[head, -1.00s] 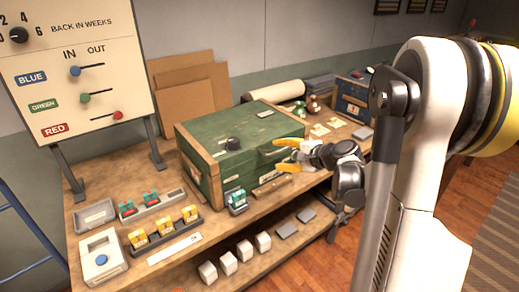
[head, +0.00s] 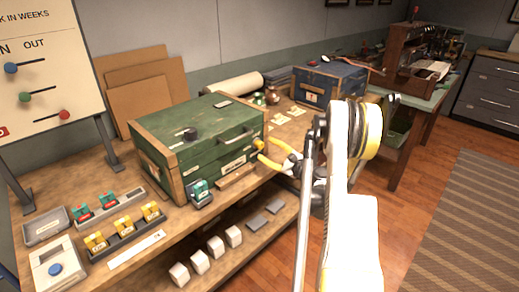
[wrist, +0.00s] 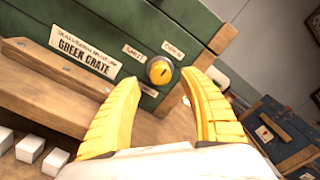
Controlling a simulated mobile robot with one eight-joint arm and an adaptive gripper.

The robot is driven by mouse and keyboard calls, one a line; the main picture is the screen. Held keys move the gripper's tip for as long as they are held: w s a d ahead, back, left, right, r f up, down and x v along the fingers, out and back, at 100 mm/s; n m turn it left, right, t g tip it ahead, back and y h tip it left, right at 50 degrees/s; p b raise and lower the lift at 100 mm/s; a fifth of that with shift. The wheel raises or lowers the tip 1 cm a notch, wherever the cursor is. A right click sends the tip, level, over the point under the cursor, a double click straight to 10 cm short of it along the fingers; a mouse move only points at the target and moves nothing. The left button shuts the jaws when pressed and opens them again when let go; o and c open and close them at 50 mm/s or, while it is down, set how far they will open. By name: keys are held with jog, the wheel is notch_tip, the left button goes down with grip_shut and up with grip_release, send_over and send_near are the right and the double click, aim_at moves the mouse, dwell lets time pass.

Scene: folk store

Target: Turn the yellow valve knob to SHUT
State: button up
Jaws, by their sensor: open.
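The yellow valve knob (wrist: 160,71) is on the front face of the green crate, near its right end; it also shows small in the head view (head: 258,144). In the wrist view a small label (wrist: 133,52) to its left seems to read SHUT, and a tilted label (wrist: 172,48) sits at its upper right, its text unclear. The knob's pointer direction is too small to tell. My gripper (wrist: 161,78) is open and empty, its yellow fingertips left and right of the knob, with gaps showing. In the head view my gripper (head: 265,148) is at the crate's front right.
The green crate (head: 165,135) stands on a wooden bench (head: 100,185). A teal-topped device (head: 200,192) stands before it. A blue box (head: 335,85) is farther right. White blocks (head: 216,246) lie on the lower shelf.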

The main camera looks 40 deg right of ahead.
aim_at(262, 146)
jog(key=shift+w+a+b, duration=0.1)
jog(key=shift+w+b, duration=0.4)
jog(key=shift+w, duration=1.65)
grip_shut()
